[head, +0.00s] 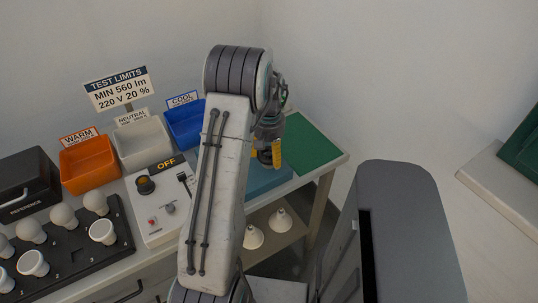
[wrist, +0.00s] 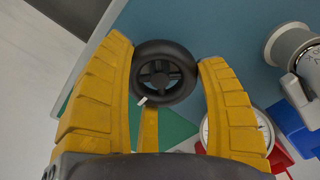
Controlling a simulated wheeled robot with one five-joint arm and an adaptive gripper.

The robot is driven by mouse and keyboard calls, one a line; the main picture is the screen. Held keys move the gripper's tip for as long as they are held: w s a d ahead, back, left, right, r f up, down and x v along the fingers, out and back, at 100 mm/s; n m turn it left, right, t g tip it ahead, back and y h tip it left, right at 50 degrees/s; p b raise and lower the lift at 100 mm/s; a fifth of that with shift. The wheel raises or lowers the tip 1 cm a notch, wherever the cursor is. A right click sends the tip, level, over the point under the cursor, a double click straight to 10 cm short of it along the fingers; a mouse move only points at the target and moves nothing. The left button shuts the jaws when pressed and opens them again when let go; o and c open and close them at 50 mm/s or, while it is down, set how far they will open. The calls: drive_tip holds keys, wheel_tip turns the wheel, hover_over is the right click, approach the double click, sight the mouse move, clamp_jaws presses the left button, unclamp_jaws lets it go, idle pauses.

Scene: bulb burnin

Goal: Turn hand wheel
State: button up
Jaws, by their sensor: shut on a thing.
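The black hand wheel (wrist: 165,48) shows in the wrist view, with a dark rim and spokes around a hub. A small white mark sits at its lower left edge. My gripper (wrist: 166,58) has its yellow fingers on the left and right sides of the wheel and is shut on its rim. In the head view my gripper (head: 276,152) points down over the teal block (head: 268,178) at the right end of the bench. The wheel is hidden there behind my arm and gripper.
In the wrist view, a round dial (wrist: 264,122) is partly covered by the right finger, near a grey cylindrical fitting (wrist: 291,45). In the head view, a control box (head: 157,228), a black bulb rack (head: 75,254) and orange bin (head: 88,163) stand left of my arm.

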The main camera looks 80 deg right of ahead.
drive_tip(key=m, duration=0.3)
drive_tip(key=m+b, duration=0.1)
drive_tip(key=shift+d+r+m, duration=0.15)
drive_tip(key=shift+d+m, duration=0.15)
drive_tip(key=m, duration=0.5)
drive_tip(key=shift+s+m+b, duration=0.1)
drive_tip(key=shift+m+b, duration=0.2)
drive_tip(key=m, duration=0.5)
drive_tip(key=shift+s+a+b, duration=0.1)
drive_tip(key=shift+b, duration=0.2)
drive_tip(key=shift+a+m, duration=0.1)
drive_tip(key=shift+m, duration=2.6)
drive_tip(key=o, duration=1)
drive_tip(key=shift+s+a, duration=0.1)
drive_tip(key=shift+s, duration=0.15)
drive_tip(key=shift+o, duration=1)
drive_tip(key=shift+w, duration=0.15)
